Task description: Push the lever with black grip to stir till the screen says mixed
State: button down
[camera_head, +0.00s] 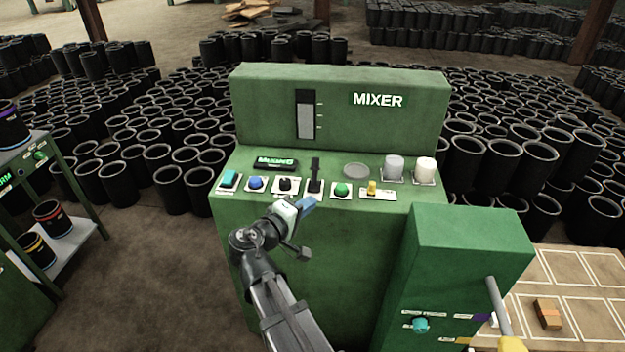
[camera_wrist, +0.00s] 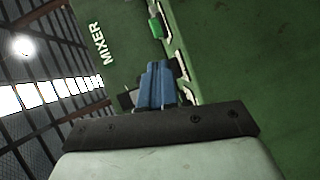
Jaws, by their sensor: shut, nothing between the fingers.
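The green mixer (camera_head: 340,118) has a sloped control panel in the head view. A slotted lever with a black grip (camera_head: 315,166) stands upright in the middle of the panel's row of controls. The small screen (camera_head: 275,162) has lit green letters that seem to start with "MIX"; the rest is too blurred to read. My gripper (camera_head: 308,203) has blue fingers, shut and empty, in front of the panel just below the lever. In the wrist view the fingers (camera_wrist: 155,84) are together, with dark parts close by; I cannot tell whether they touch the lever.
Left of the lever are a black knob (camera_head: 286,185), blue button (camera_head: 256,183) and teal switch (camera_head: 229,180). Right are a green button (camera_head: 342,189) and yellow switch (camera_head: 373,188). Two white cylinders (camera_head: 394,168) (camera_head: 426,170) stand behind. A green cabinet (camera_head: 470,245) is at right.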

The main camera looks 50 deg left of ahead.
jog(key=shift+s+d+f, duration=0.45)
jog(key=shift+s+d, duration=0.2)
